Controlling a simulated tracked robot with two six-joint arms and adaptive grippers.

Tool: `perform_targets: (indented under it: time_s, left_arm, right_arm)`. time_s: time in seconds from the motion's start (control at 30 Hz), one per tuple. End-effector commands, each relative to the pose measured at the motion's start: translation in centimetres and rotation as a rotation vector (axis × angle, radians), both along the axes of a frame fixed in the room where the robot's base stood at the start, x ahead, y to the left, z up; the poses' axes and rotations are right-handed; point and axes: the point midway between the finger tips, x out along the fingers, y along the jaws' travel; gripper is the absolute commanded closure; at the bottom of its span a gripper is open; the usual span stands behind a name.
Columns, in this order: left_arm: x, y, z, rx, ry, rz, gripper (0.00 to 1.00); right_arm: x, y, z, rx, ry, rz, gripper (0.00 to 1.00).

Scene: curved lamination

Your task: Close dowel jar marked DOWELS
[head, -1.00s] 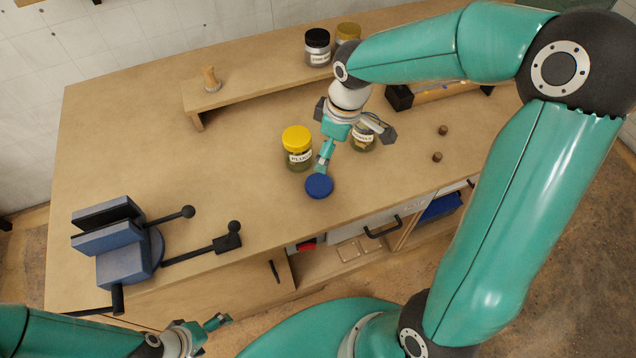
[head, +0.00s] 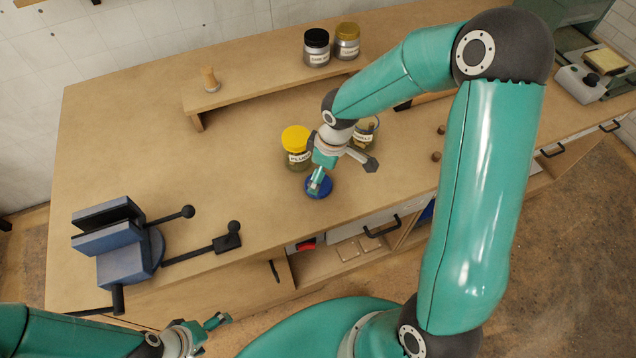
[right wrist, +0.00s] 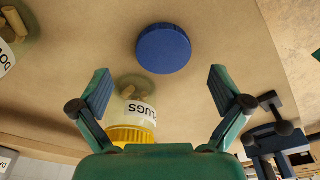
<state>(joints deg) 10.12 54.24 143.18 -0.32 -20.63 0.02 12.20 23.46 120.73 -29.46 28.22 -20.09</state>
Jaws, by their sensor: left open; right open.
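The blue lid (head: 321,189) lies flat on the bench near its front edge. In the right wrist view the lid (right wrist: 163,48) is ahead of my right gripper (right wrist: 160,80), in line with the gap between its spread, empty fingers. In the head view my right gripper (head: 343,176) is over the lid and hides part of it. The glass dowel jar (head: 364,135) stands behind it, partly hidden by my wrist. Its label and pale dowels show at the right wrist view's upper left corner (right wrist: 14,45). My left gripper (head: 207,327) is open and empty at the lower left.
A yellow-lidded plugs jar (head: 297,147) stands close left of my right gripper. Two small brown pegs (head: 437,156) lie right of the dowel jar. A blue vise (head: 120,245) is at left. A raised shelf (head: 255,88) holds two jars. Bench left of centre is clear.

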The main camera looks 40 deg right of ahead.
Motion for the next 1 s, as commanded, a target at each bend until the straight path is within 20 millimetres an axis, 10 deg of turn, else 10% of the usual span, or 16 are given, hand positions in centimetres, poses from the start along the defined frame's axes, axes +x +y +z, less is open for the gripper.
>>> perform_targets:
  time_s: [0.27,0.67,0.9,1.0]
  left_arm:
    - [0.0,0.0,0.1,0.0,0.0,0.0,0.06]
    - [0.0,0.0,0.1,0.0,0.0,0.0,0.06]
    - [0.0,0.0,0.1,0.0,0.0,0.0,0.06]
    - [0.0,0.0,0.1,0.0,0.0,0.0,0.06]
  right_arm:
    - [0.3,0.7,-3.7,0.001,0.004,0.0,0.0]
    - [0.3,0.7,-4.0,0.0,0.001,-0.001,0.0]
    - [0.3,0.7,-3.9,0.0,0.001,-0.001,0.4]
    - [0.3,0.7,-3.9,0.0,0.001,-0.001,0.4]
